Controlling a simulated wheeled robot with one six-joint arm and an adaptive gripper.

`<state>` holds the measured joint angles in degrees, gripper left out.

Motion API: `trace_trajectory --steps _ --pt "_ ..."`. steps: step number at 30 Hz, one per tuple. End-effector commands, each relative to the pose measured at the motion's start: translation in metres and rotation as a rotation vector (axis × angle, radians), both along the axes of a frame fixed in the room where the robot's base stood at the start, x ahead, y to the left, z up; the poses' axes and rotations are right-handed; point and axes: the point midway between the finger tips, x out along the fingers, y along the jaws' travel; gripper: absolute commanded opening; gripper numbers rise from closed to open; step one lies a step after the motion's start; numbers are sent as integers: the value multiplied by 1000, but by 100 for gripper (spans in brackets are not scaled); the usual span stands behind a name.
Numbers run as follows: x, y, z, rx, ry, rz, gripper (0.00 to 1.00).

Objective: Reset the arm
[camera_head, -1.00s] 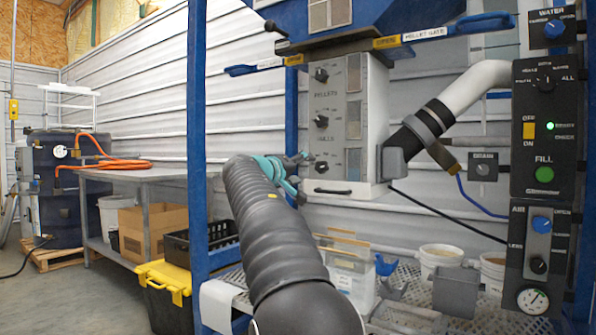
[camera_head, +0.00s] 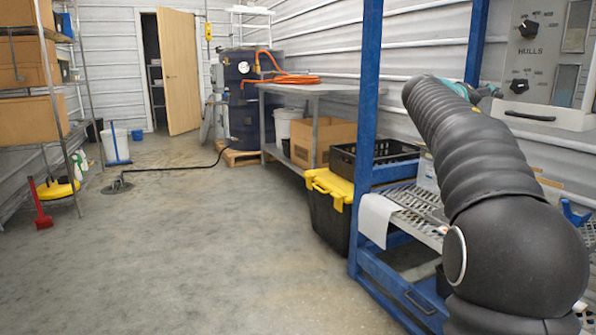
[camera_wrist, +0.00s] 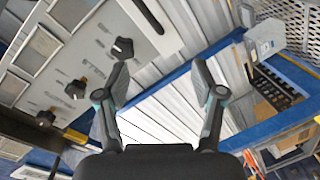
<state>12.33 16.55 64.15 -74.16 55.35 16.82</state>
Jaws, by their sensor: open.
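My gripper (camera_wrist: 160,85) is open in the wrist view, with its two dark fingers spread and nothing between them. In the head view my arm reaches up along the right side, and only a bit of the teal gripper part shows beside the grey hopper panel (camera_head: 548,95); the fingertips are hidden there. The panel also shows in the wrist view (camera_wrist: 75,70), tilted, with its black knobs to the left of the fingers. I cannot tell from these views whether a finger touches the panel.
A blue frame (camera_head: 368,120) with a perforated shelf (camera_head: 420,215) stands beside my arm. A yellow-lidded black tote (camera_head: 330,215) is left of it. A metal table (camera_head: 310,90), a dark drum (camera_head: 240,100) and an open door (camera_head: 177,70) are farther back. The concrete floor at left is mostly clear.

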Motion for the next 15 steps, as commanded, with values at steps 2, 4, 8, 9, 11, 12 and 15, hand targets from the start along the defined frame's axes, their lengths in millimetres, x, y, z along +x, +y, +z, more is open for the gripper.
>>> trace_trajectory --steps 2,4,8,9,11,12,15 --pt "5 5 -49 86 75 22 68" --pt "-3 16 -92 188 139 47 68" --pt "-36 54 -154 383 232 100 68" --pt "-49 68 -169 440 252 116 68" --pt "-71 89 -190 524 281 137 68" --pt "-86 104 -202 577 298 152 68" --pt "-128 142 -229 707 331 184 68"
